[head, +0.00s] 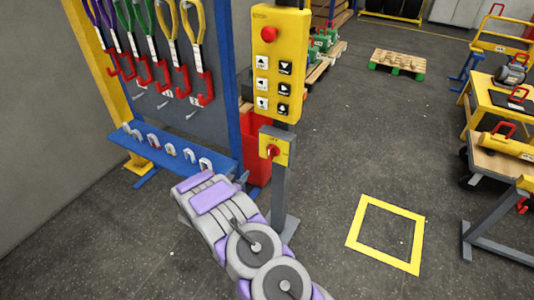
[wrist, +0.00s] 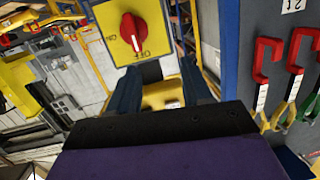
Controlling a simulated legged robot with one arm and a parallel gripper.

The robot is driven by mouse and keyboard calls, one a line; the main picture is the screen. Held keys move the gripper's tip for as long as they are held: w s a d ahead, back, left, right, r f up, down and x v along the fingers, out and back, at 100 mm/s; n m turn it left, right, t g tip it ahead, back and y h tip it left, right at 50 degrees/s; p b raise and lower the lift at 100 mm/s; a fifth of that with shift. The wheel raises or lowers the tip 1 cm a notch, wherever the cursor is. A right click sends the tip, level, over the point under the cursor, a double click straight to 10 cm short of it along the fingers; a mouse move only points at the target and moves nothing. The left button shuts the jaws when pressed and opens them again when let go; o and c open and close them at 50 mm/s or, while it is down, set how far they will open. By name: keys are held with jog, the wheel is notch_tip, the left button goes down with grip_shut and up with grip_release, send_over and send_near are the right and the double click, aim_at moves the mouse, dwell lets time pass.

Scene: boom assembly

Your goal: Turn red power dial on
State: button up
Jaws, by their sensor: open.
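The red power dial (head: 272,152) is on a small yellow box (head: 282,140) fixed to a grey post below the larger yellow control panel. In the wrist view, the dial (wrist: 132,27) is close, on its yellow plate (wrist: 155,18), with a white mark at its lower end pointing near the OFF label. A second label shows to the left of the dial. My gripper (wrist: 158,78) is open, its two dark fingers apart and nothing between them. The fingertips are short of the dial and not touching it. In the head view, my gripper (head: 241,181) is left of and below the dial.
The control panel (head: 279,60) with a red button and several black buttons stands above the dial. A blue rack (head: 180,155) with shackles and hanging slings is at the left. A red bin (head: 256,140) is behind the post. Floor is clear around the yellow square (head: 388,232).

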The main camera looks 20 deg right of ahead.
jog(key=s+d+f+h, duration=0.2)
jog(key=s, duration=0.1)
jog(key=b, duration=0.3)
send_near(269, 153)
jog(key=shift+m+h, duration=0.3)
jog(key=x, duration=0.7)
jog(key=shift+w+f, duration=0.15)
jog(key=shift+f, duration=0.1)
jog(key=shift+x, duration=0.9)
jog(key=shift+r, duration=0.15)
jog(key=shift+c, duration=0.5)
grip_shut()
